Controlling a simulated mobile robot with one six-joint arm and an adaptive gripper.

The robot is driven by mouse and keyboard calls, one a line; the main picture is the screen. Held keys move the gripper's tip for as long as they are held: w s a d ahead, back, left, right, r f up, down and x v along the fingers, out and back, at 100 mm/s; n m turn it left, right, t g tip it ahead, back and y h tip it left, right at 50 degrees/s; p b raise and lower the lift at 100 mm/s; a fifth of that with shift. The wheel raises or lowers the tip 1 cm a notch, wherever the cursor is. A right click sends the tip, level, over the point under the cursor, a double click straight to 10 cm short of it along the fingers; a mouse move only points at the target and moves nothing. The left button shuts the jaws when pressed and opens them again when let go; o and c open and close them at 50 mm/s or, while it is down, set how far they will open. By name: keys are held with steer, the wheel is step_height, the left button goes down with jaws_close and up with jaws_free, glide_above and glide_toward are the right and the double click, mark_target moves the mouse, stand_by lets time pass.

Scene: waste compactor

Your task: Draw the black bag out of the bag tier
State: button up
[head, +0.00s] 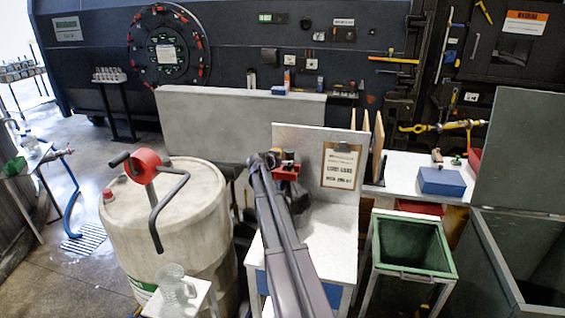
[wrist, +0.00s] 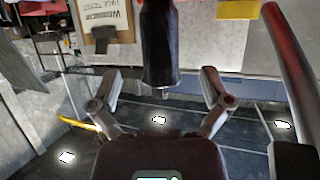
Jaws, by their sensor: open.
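My gripper (wrist: 162,88) shows in the wrist view with its two fingers spread wide apart. A dark, rounded, upright object (wrist: 160,45) shows at the top middle of that view, between and beyond the fingers; I cannot tell whether it is the black bag. No finger visibly touches it. In the head view my arm reaches forward over the white bench (head: 325,232), and its end is near the board with the clipboard (head: 341,167). Dark shapes at the arm's end blend together there. I cannot make out the bag tier clearly in either view.
A large pale drum (head: 180,230) with a crank on its lid stands left of the bench. A green bin (head: 413,243) and an open grey container (head: 490,262) stand right. A blue box (head: 441,181) lies on the counter. A red bar (wrist: 290,60) crosses the wrist view's right side.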

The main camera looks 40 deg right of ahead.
mark_target(288, 158)
steer(key=shift+b+x, duration=1)
steer(key=shift+x, duration=2.05)
jaws_close()
steer(key=shift+r, duration=0.15)
steer(key=shift+r+p, duration=0.15)
steer(key=shift+p, duration=0.15)
steer(key=shift+s+d, duration=0.1)
steer(key=shift+d, duration=0.05)
steer(key=s+d, duration=0.8)
steer(key=s, duration=0.1)
steer(key=shift+s, duration=0.25)
stand_by(0.9)
steer(key=shift+d, duration=0.1)
